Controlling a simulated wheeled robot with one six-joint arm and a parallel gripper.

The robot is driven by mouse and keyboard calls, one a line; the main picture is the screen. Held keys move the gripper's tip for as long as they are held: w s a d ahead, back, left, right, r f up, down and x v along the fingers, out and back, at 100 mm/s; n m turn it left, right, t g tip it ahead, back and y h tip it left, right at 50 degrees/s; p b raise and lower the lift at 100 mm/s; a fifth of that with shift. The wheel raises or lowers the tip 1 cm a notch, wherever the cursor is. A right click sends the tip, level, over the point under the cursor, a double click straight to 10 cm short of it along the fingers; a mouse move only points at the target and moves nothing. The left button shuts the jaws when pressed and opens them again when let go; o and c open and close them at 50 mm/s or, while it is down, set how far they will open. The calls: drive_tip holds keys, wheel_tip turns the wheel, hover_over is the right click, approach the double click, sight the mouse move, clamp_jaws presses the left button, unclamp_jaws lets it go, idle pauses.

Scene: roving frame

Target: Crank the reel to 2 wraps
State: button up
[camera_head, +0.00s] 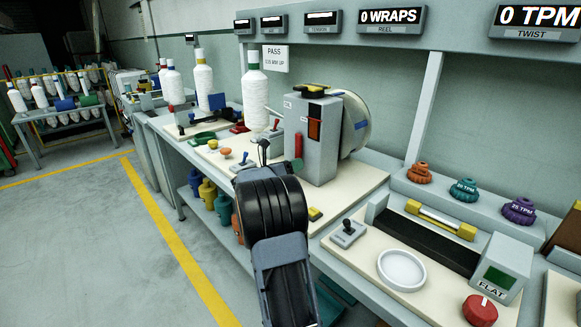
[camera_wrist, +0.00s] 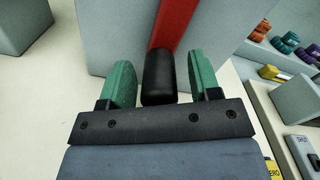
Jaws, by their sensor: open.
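The reel machine is a grey box (camera_head: 312,150) with a large pale drum (camera_head: 352,125) on its right side. Its display (camera_head: 391,20) reads 0 WRAPS. A red crank arm (camera_head: 298,144) shows on the box's front, and in the wrist view the red arm (camera_wrist: 176,25) ends in a black handle (camera_wrist: 160,78). My gripper (camera_wrist: 162,82) is open, with one green finger on each side of the black handle. A gap shows on both sides of it.
White yarn cones (camera_head: 255,98) stand left along the bench. Small levers and knobs (camera_head: 226,152) sit left of the box. A black lever box (camera_head: 347,233), a white dish (camera_head: 401,269) and coloured TPM knobs (camera_head: 464,190) lie to the right. The floor at left is clear.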

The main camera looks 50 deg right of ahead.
clamp_jaws()
idle(0.4)
